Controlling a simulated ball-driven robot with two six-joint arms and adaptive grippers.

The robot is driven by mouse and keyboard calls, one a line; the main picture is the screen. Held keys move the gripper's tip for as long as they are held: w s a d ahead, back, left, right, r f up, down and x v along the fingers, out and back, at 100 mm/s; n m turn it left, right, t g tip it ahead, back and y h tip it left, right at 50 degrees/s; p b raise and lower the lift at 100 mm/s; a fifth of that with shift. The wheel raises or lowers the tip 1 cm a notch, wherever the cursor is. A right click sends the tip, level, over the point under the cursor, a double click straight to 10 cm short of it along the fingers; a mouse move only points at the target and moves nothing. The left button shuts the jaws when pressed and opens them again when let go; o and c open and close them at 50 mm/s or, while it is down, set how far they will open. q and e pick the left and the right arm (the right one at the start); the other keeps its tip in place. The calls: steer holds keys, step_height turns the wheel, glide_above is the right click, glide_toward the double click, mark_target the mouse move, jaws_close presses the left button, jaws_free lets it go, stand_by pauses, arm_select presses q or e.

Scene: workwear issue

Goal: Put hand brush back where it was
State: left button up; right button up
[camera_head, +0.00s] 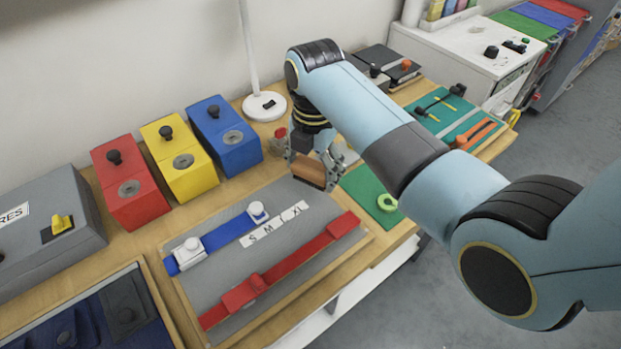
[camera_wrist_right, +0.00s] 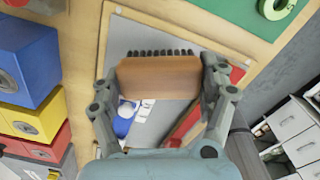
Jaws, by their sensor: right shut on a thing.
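The hand brush (camera_wrist_right: 158,78) has a brown wooden back and dark bristles. My right gripper (camera_wrist_right: 160,88) is shut on it, one finger at each end. In the head view the brush (camera_head: 310,171) hangs in my right gripper (camera_head: 315,172) over the far right corner of the grey mat (camera_head: 215,228). The brush looks raised above the mat, though the exact gap cannot be told. My left gripper is in neither view.
A blue strap (camera_head: 225,235) and a red strap (camera_head: 290,265) lie on the grey mat. Red (camera_head: 130,188), yellow (camera_head: 182,161) and blue (camera_head: 225,138) boxes stand behind. A green mat with a light green ring (camera_head: 387,203) lies to the right.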

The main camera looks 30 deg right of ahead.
mark_target(311, 191)
steer(key=shift+w+f, duration=0.2)
steer(key=shift+w, duration=0.1)
steer(key=shift+f, duration=0.3)
step_height(311, 191, down, 3)
steer(key=shift+r, duration=0.2)
steer(key=shift+f, duration=0.4)
steer(key=shift+f, duration=0.15)
steer(key=o, duration=1.1)
steer(key=shift+o, duration=0.2)
